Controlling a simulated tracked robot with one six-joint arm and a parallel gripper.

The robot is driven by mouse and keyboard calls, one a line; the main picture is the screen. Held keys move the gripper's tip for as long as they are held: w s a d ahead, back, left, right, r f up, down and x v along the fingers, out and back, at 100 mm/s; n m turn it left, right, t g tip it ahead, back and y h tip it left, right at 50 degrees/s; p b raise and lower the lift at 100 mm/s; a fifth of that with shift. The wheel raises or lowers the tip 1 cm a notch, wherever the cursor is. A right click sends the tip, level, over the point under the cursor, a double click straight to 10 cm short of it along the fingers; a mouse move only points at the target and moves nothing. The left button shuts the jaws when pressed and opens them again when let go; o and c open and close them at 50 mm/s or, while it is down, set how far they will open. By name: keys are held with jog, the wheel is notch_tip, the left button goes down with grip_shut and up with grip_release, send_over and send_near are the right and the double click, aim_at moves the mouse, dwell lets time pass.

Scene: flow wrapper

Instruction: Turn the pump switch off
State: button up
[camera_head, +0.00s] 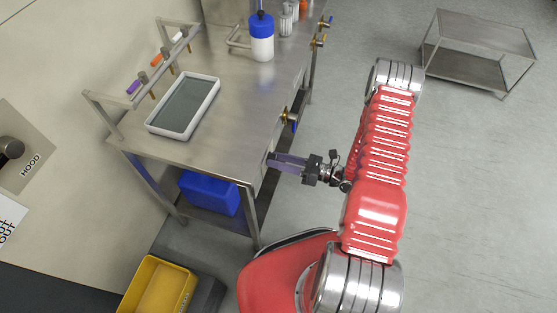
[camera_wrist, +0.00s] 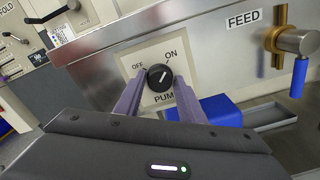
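The pump switch (camera_wrist: 160,77) is a round black knob on a pale plate marked PUMP, with OFF at its upper left and ON at its upper right. Its white mark slants up and right, toward the ON side. My gripper (camera_wrist: 160,82) has its two purple fingers apart, one on either side of the knob. I cannot tell whether they touch it. In the head view my gripper (camera_head: 271,161) is at the front of the steel bench (camera_head: 225,140), and the knob is hidden there.
A brass FEED valve with a blue handle (camera_wrist: 299,76) sticks out to the right of the switch. A blue bin (camera_head: 209,193) stands under the bench, and a yellow crate (camera_head: 160,287) is on the floor. A tray (camera_head: 152,126) and a blue-capped bottle (camera_head: 262,47) stand on top.

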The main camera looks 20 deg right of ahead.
jog(key=c, duration=0.7)
jog(key=shift+n, duration=0.4)
jog(key=n, duration=0.3)
jog(key=shift+d, duration=0.1)
jog(key=n, duration=0.3)
jog(key=shift+n, duration=0.4)
jog(key=n, duration=1)
jog(key=shift+n, duration=0.3)
